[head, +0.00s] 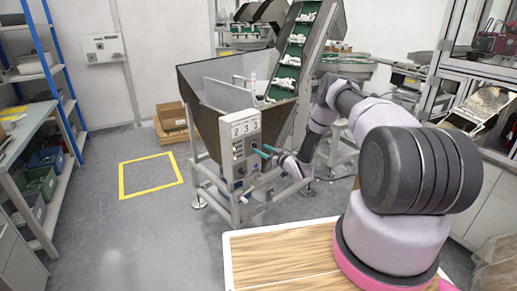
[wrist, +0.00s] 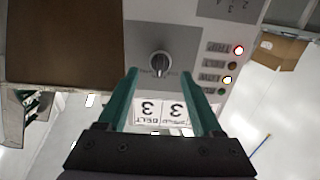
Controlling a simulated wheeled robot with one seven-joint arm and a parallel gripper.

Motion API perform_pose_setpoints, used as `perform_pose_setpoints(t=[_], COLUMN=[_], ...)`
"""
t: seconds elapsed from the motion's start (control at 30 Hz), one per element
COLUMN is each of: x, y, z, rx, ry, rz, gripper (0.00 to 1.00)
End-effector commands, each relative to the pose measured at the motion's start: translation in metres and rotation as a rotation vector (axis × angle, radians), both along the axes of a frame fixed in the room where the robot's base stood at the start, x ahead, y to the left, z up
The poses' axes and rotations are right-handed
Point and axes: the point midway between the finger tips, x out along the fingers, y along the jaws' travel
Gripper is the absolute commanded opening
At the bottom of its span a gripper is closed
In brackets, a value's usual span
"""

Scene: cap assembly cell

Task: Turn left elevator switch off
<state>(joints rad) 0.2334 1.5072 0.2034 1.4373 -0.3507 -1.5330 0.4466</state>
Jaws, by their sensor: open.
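The elevator switch (wrist: 160,62) is a dark rotary knob on a grey panel in the wrist view; its pointer looks upright in the picture. The panel is on the control box (head: 239,131) at the front of the hopper elevator in the head view, where the knob is too small to make out. My gripper (wrist: 160,73) is open, its two green fingers spread either side of the knob's line with the tips just below it in the picture. Contact cannot be told. The gripper also shows in the head view (head: 262,151), close to the control box's front.
Indicator lamps (wrist: 227,79) sit beside the knob; a red one and a pale one look lit. Upside-down labels (wrist: 161,112) show between the fingers. The hopper (head: 213,112) and inclined green belt (head: 291,52) stand behind. A cardboard box (head: 172,112) is left of the hopper.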

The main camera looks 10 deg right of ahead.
Motion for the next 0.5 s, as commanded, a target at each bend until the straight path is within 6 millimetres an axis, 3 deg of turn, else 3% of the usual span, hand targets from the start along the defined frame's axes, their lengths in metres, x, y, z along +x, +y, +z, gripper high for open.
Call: perform_pose_setpoints(t=[0.2, 0.5], x=[0.024, 0.03], y=[0.015, 0.018], z=[0.001, 0.0], rx=[0.0, 0.0], ry=[-0.001, 0.0], rz=[0.0, -0.001], gripper=[0.67, 0.67])
